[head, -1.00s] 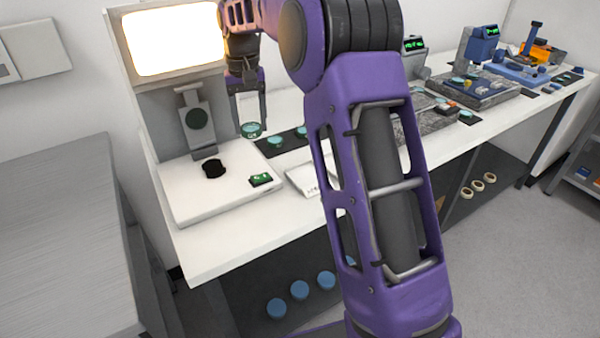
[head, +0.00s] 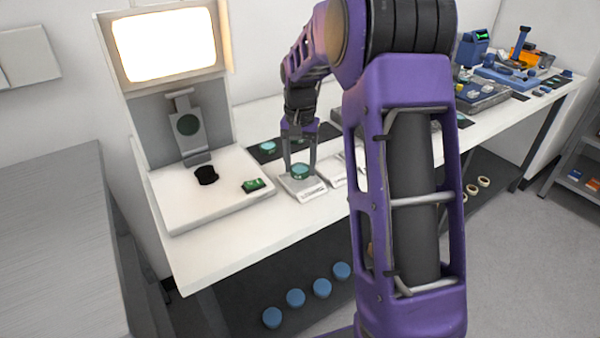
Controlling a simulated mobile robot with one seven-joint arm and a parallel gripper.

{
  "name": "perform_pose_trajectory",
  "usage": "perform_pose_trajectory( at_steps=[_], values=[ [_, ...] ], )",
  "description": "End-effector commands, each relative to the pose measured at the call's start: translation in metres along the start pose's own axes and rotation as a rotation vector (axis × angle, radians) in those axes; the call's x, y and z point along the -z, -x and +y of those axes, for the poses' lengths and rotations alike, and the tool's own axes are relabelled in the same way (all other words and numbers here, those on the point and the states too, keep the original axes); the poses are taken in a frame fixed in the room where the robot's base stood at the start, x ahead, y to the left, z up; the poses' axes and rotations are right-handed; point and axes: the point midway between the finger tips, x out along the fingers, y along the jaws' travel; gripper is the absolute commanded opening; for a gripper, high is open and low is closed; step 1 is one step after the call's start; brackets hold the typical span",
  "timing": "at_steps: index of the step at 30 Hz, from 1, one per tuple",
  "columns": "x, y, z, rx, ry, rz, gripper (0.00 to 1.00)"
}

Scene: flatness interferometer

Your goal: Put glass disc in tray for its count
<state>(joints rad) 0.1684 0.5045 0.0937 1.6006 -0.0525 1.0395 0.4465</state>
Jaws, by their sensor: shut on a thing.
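My gripper (head: 300,165) points down with its fingers on either side of a teal glass disc (head: 300,172) and is shut on it. The disc is at the nearest-left white tray (head: 308,195), low over or touching its surface; I cannot tell which. This tray has a dark printed label on its front edge. A second white tray (head: 332,178) stands just right of it, partly hidden by my arm. Another teal disc (head: 268,147) lies on a black mat (head: 261,156) behind. The mat's right part is partly hidden by my gripper.
More instruments (head: 480,92) stand at the far right. Blue round pieces (head: 296,298) lie on the lower shelf. The bench's front left strip is clear.

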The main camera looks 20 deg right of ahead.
Motion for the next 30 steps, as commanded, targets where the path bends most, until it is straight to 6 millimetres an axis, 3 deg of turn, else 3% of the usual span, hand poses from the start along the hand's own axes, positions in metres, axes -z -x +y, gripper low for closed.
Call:
perform_pose_trajectory(
  at_steps=[1,4,15,16,18,30],
  values=[
    [0.0,-0.012,0.0,-0.001,0.0,-0.002,0.0],
    [0.0,-0.023,0.0,-0.001,0.001,0.0,0.0],
    [0.0,-0.027,0.0,0.0,0.001,0.001,0.0],
    [0.0,-0.027,0.0,0.0,0.001,0.0,0.63],
    [0.0,-0.027,0.0,0.0,0.001,0.001,0.73],
    [0.001,-0.017,0.0,0.001,0.001,0.003,0.73]
  ],
)
